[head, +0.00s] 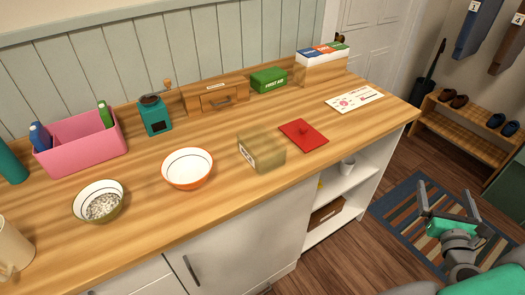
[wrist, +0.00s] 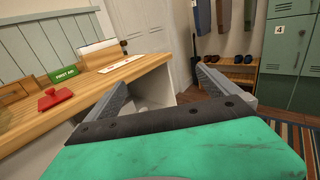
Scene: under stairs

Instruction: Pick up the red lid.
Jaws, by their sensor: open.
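The red lid (head: 304,134) is a flat square with a small knob on top. It lies on the wooden counter (head: 225,203), right of a beige box with a see-through look (head: 262,152). In the wrist view the lid (wrist: 54,98) sits at the left, near the counter's front edge. My gripper (head: 452,197) is open and empty, to the right of the counter and away from the lid. Its two fingers (wrist: 165,88) are spread apart in the wrist view.
A green first aid box (head: 269,80), a white printed card (head: 354,98) and a file holder (head: 321,68) are behind and right of the lid. A white-and-orange bowl (head: 187,168) is to the left. A shoe bench (head: 470,130) stands right of the open floor.

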